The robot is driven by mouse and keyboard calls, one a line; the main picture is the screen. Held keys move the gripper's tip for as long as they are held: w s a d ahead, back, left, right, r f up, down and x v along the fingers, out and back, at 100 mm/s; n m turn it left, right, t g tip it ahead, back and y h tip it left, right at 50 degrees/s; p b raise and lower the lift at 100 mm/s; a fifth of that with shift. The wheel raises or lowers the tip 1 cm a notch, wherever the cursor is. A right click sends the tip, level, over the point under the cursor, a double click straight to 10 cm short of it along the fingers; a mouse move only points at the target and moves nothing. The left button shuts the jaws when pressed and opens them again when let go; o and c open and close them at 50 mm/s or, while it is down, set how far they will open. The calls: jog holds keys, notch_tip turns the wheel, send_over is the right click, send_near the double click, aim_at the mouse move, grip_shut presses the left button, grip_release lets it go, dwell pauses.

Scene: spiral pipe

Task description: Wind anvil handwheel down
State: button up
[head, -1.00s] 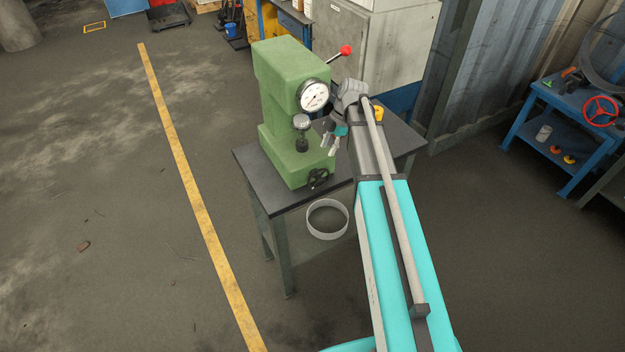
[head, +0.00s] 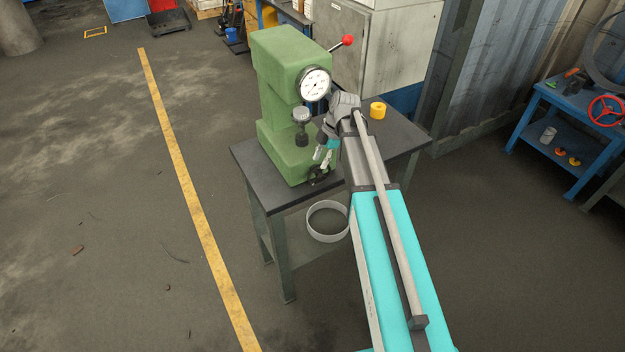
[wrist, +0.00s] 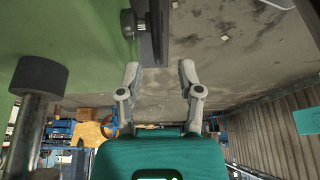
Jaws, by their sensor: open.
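The green press (head: 283,90) stands on a dark-topped table and carries a dial gauge (head: 314,85). The small black handwheel (head: 318,178) is low on the press's front and partly covered by my gripper. In the wrist view the handwheel (wrist: 153,30) is seen edge-on beside the green body, ahead of my fingertips. My gripper (head: 323,157) is open and empty just above the wheel in the head view. In the wrist view its two fingers (wrist: 160,70) are spread, with the wheel's line between them, apart from it.
A red-knobbed lever (head: 347,41) sticks out of the press. A pale hoop (head: 327,237) lies below the tabletop. A blue bench (head: 566,105) stands at right. Floor at left is open.

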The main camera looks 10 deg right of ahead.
aim_at(314, 185)
jog(key=shift+b+x, duration=2.55)
jog(key=shift+x, duration=0.6)
jog(key=shift+d, duration=0.1)
grip_shut()
jog(key=shift+s+a, duration=0.1)
jog(key=shift+a, duration=0.2)
jog(key=shift+d, duration=0.2)
